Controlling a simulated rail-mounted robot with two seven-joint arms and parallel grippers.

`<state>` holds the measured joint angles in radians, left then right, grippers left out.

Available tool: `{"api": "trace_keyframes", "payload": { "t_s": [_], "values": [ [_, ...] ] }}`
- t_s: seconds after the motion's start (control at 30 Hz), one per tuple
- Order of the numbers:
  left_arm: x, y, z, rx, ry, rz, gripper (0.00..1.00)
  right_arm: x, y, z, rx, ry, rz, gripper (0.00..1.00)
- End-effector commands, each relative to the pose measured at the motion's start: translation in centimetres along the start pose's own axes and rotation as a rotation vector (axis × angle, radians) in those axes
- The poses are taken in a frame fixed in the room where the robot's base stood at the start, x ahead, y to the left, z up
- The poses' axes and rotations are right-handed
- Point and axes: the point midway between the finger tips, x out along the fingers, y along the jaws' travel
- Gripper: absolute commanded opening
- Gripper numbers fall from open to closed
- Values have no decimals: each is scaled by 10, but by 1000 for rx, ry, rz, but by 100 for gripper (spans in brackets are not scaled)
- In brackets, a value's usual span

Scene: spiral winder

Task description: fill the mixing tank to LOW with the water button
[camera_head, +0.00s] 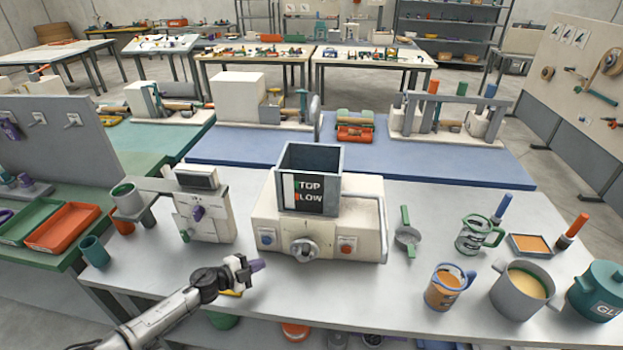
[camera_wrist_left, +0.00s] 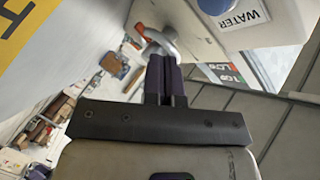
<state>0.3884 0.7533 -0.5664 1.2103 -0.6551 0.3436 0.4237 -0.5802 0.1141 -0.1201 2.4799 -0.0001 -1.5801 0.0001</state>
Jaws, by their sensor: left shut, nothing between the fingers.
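The mixing tank (camera_head: 311,185) is an open-topped grey box on a cream machine (camera_head: 330,225). Its front shows a dark panel with TOP and LOW marks and a pale strip on its left; I cannot tell any liquid level. A blue button (camera_head: 266,238) is at the machine's front left, a red button (camera_head: 347,249) at right, with a knob (camera_head: 303,248) between. My left gripper (camera_head: 258,265) is shut and empty, its purple tips just below and left of the blue button, apart from it. The left wrist view shows the shut fingers (camera_wrist_left: 166,72) below a WATER label (camera_wrist_left: 243,19).
A cream device (camera_head: 203,215) with a grey cup holder stands left of the machine. The table front before the machine is clear.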

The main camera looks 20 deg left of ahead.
Motion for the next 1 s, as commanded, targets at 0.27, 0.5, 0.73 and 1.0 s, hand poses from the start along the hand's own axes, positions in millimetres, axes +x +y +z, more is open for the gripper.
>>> {"api": "trace_keyframes", "payload": {
  "t_s": [0.27, 0.5, 0.73, 1.0],
  "values": [
    [0, 0, 0, 0, 0, 0, 0, 0, 1, 0, -2, 0, 2, 43],
    [-1, 0, -2, 4, 6, -5, 0, 2, 3, 1, -9, -1, 8, 43],
    [-6, 0, -9, 15, 23, -25, 0, 8, 3, 3, -10, -1, 8, 43],
    [-16, 6, -16, 15, 21, -27, 0, 16, 1, 6, -6, -1, 5, 43]
  ]
}}
